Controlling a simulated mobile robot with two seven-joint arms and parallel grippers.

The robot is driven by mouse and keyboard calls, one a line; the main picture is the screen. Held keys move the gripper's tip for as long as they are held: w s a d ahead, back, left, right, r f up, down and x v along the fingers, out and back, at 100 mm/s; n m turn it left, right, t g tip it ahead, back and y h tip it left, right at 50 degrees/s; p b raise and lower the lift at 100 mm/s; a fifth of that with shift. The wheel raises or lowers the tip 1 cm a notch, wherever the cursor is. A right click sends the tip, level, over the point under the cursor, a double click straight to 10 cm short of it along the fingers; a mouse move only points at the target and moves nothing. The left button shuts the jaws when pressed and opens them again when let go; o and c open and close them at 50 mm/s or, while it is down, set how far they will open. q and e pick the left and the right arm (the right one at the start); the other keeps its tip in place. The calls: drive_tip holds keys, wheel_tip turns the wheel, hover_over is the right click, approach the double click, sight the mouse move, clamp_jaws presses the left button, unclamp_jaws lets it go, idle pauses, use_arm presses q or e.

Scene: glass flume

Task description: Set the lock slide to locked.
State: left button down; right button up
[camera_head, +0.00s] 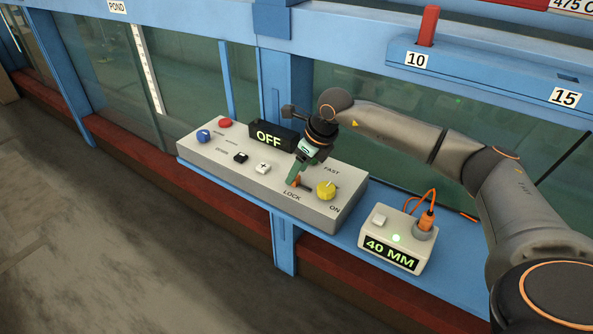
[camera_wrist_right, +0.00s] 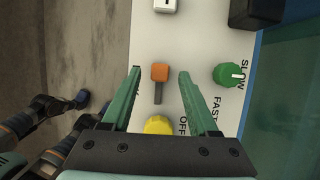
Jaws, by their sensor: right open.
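The lock slide is an orange block (camera_wrist_right: 159,72) in a short dark slot (camera_wrist_right: 158,93) on the pale control panel (camera_head: 235,172). In the wrist view the block is at the slot's end farther from the yellow knob (camera_wrist_right: 158,125). In the head view the slide (camera_head: 296,182) shows partly behind my right gripper (camera_head: 294,178), above the LOCK label. My right gripper is open, with its green fingers on either side of the slide. In the wrist view gaps show between the block and both fingers (camera_wrist_right: 160,75). My left gripper is out of view.
The yellow knob (camera_head: 326,190) is close to the slide. A green knob (camera_wrist_right: 227,75) lies beyond one finger. An OFF display (camera_head: 270,137) stands on the panel. A 40 MM box (camera_head: 400,232) with an orange cable is at right. The flume glass (camera_head: 190,75) rises behind.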

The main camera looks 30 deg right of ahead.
drive_tip(key=shift+x, duration=0.75)
drive_tip(key=shift+c, duration=0.3)
clamp_jaws()
drive_tip(key=shift+w, duration=0.1)
idle(0.5)
